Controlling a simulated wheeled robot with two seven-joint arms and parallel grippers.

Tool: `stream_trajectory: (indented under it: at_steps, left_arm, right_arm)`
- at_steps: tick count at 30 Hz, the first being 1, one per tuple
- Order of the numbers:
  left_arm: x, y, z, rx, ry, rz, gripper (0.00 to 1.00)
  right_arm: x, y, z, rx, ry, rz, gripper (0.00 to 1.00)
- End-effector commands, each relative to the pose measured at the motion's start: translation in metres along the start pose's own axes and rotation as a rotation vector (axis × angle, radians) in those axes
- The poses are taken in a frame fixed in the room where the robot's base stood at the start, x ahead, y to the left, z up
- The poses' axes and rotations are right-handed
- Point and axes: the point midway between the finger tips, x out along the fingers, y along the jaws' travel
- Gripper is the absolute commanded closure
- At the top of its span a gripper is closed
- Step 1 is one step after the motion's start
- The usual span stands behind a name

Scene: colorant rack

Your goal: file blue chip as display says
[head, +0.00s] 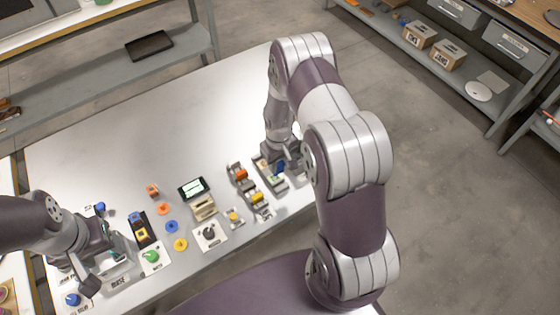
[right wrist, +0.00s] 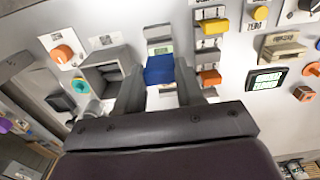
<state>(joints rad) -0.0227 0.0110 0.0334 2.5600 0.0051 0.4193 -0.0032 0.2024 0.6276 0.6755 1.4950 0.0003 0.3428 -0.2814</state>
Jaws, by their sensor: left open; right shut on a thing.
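The blue chip (right wrist: 160,70) is between the fingers of my right gripper (right wrist: 160,88), which is shut on it. In the head view the blue chip (head: 280,167) shows beside my right gripper (head: 282,164), at a pale narrow holder (head: 266,178). I cannot tell whether the chip touches the holder. A rack (head: 248,186) beside it holds an orange chip (head: 241,174) and a yellow chip (head: 257,197). The small display (head: 192,188) is lit; it also shows in the right wrist view (right wrist: 267,80), its text too small to read. My left gripper (head: 102,272) is open at the lower left.
A dark-knob panel (head: 209,234) and green-knob panel (head: 151,257) stand near the front edge. A grey open box (right wrist: 112,69) is left of the right gripper. The table's back is clear.

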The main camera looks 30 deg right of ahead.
Motion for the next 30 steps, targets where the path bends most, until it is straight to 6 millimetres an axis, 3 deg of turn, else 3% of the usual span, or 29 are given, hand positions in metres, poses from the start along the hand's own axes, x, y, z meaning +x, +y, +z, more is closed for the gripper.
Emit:
stream_trajectory:
  at_steps: [8,18,30]
  left_arm:
    - [0.013,0.000,0.002,0.000,0.000,0.000,0.43]
    - [0.040,0.000,0.005,0.000,0.000,0.000,0.43]
    - [0.042,0.000,0.005,0.000,0.000,0.000,0.43]
  right_arm:
    - [0.016,0.000,0.000,0.000,0.000,0.000,0.96]
    - [0.051,0.000,0.000,0.000,-0.001,0.000,0.96]
    - [0.054,0.000,0.000,0.000,0.000,0.000,0.96]
